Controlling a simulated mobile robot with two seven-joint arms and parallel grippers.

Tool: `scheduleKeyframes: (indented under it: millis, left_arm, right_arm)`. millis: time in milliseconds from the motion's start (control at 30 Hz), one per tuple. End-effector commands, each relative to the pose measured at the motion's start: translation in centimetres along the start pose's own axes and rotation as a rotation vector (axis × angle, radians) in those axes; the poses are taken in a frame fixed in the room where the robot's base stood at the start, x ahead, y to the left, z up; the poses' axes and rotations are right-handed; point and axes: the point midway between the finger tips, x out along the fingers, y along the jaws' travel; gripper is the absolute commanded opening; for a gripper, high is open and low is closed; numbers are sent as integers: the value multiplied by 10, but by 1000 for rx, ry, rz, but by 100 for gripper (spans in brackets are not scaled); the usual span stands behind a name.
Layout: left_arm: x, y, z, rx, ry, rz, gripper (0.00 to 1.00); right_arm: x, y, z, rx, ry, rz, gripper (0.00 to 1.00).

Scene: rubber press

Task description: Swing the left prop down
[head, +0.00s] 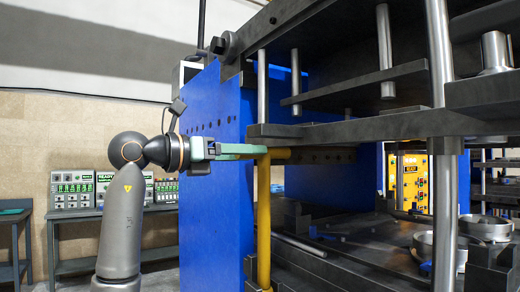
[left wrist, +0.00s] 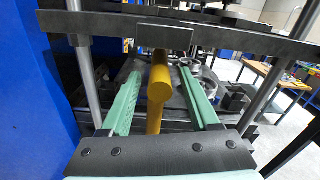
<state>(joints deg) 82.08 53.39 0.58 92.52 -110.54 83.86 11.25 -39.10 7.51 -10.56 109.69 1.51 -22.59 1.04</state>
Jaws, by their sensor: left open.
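The left prop is a yellow post (head: 264,220) standing upright at the press's front left, beside the blue side wall. A yellow piece at its top runs back under the dark plate. My left gripper (head: 260,150) has pale green fingers and reaches in from the left at the height of the prop's top. In the left wrist view, the prop (left wrist: 160,82) shows between the two spread fingers (left wrist: 159,72), with gaps visible on both sides. The gripper is open and holds nothing. My right gripper is in neither view.
The blue press wall (head: 215,170) stands close below and behind my left gripper. A dark horizontal plate (head: 370,128) and a steel column (head: 442,150) are to the right. Metal rings (head: 485,228) lie on the press bed. Control boxes (head: 72,189) stand on a bench at left.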

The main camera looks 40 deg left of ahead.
Motion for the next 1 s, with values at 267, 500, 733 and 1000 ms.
scheduleKeyframes:
  millis: [267, 500, 733, 1000]
  left_arm:
    - [31, 0, 1, -1, 0, -1, 62]
    - [34, 0, 0, 1, -1, 1, 62]
    - [34, 0, 0, 1, -1, 1, 46]
    - [34, 0, 0, 1, -1, 1, 16]
  right_arm:
    - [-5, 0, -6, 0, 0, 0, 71]
    - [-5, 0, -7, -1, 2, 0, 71]
    - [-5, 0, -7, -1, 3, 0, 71]
    - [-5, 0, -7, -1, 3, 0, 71]
